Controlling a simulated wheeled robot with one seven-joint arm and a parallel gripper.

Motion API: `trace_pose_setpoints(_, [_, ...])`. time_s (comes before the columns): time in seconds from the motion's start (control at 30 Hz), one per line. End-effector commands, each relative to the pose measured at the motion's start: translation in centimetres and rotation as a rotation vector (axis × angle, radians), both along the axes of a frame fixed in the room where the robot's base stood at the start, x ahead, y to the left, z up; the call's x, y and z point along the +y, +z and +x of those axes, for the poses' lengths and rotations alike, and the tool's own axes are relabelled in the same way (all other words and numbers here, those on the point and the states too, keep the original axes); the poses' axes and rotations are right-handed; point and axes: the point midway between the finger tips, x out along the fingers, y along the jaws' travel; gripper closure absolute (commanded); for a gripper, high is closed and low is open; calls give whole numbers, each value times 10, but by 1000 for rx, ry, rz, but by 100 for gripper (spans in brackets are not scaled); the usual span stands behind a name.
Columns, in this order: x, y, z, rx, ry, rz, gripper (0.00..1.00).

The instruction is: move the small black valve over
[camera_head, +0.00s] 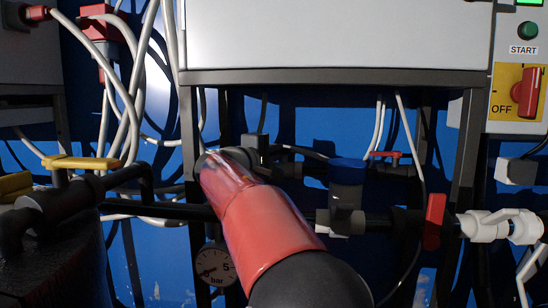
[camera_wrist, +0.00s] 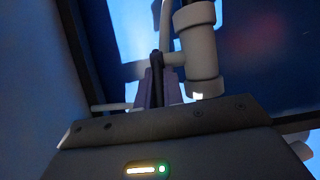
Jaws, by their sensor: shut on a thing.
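In the wrist view my gripper (camera_wrist: 156,88) is shut on a narrow dark upright piece, which looks like the handle of the small black valve (camera_wrist: 156,62). The handle stands between the two fingers, close beside a pale grey pipe fitting (camera_wrist: 197,50) with a side branch. Its lower part is hidden by the fingers and the gripper body. In the head view my red arm reaches up and left to the pipework under the white cabinet. The arm hides the fingertips there, and I cannot clearly make out the held valve in that view.
The white cabinet (camera_head: 335,35) and its dark frame (camera_head: 335,77) hang over the work spot. A yellow lever (camera_head: 80,162) is at left. A blue-topped fitting (camera_head: 348,172), a red handle (camera_head: 434,220) and white pipe (camera_head: 485,226) are at right. A gauge (camera_head: 211,264) sits below; loose cables hang around.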

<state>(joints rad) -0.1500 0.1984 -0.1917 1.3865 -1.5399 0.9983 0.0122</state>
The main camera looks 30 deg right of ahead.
Motion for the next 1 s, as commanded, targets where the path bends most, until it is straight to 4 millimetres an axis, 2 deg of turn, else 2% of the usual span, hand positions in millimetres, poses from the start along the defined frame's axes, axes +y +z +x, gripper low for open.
trace_pose_setpoints(0.13, [-1,-6,-5,-3,94,1,100])
trace_pose_setpoints(0.6, [-6,0,-14,-1,438,0,100])
trace_pose_setpoints(1.0, [-7,-1,-16,0,578,2,100])
